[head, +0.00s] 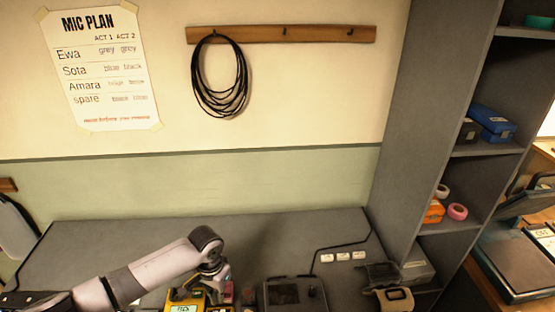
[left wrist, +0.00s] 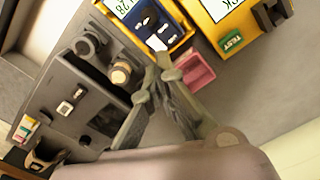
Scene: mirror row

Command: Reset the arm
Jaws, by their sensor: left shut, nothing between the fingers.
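My left arm comes in from the lower left in the head view and ends in my left gripper (head: 218,280) over the front part of the grey desk (head: 95,240). In the left wrist view the fingers of my left gripper (left wrist: 166,62) meet at their tips, with nothing held. The tips show close to a small pink box (left wrist: 196,70) and a blue-and-yellow unit (left wrist: 180,38); I cannot tell whether they touch. My right gripper does not show.
A yellow tester (head: 183,308) and a dark console (head: 294,294) stand at the desk's front edge. A grey shelf unit (head: 395,130) rises at right. A coiled cable (head: 220,88) hangs from a wooden rail (head: 300,34). The desk's back middle is clear.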

